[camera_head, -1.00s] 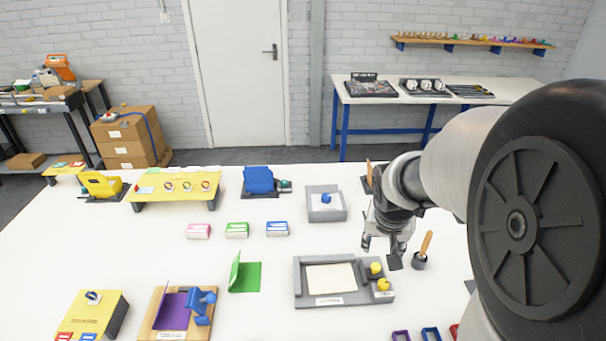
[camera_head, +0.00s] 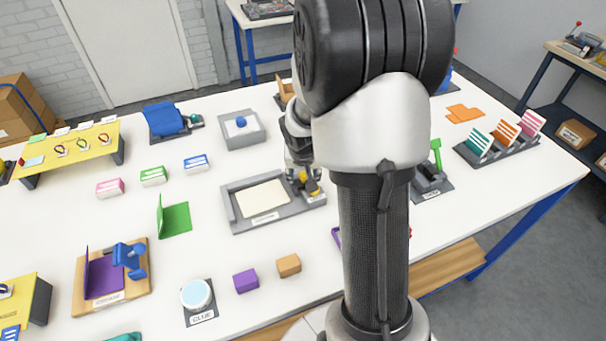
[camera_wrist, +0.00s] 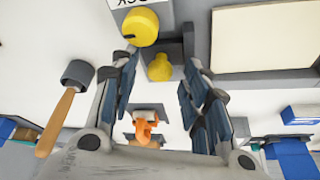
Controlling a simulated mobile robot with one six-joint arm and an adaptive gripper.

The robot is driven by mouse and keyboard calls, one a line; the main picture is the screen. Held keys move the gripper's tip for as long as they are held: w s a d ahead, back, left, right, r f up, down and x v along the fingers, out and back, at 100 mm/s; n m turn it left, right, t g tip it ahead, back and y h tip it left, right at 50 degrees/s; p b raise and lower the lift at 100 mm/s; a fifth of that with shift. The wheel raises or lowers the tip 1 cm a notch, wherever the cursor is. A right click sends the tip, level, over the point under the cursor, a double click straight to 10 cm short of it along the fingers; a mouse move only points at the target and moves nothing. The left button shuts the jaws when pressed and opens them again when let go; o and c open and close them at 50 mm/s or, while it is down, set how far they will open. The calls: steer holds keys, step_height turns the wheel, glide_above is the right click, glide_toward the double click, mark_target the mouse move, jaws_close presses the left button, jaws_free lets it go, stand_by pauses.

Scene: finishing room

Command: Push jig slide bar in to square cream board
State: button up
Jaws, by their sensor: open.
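The grey jig (camera_head: 238,222) lies flat on the white table in the head view, with the cream board (camera_head: 262,199) inside its frame. The board also shows at the upper right of the wrist view (camera_wrist: 262,38). At the jig's right end are two yellow knobs; one knob (camera_wrist: 140,27) is marked with a dark line and the other knob (camera_wrist: 159,67) is rounded. My gripper (camera_wrist: 163,72) is open and empty, its fingers spread either side of the rounded knob in the wrist view. I cannot tell whether they touch it. My arm hides part of the jig's right side.
A grey tray with a blue knob (camera_head: 241,122) stands behind the jig, and a green angled holder (camera_head: 175,220) is to its left. A purple block (camera_head: 246,281) and an orange block (camera_head: 289,265) lie in front. A wooden-handled tool (camera_wrist: 58,122) is beside my gripper.

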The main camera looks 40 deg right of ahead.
steer(key=shift+c, duration=0.5)
jaws_close()
stand_by(0.3)
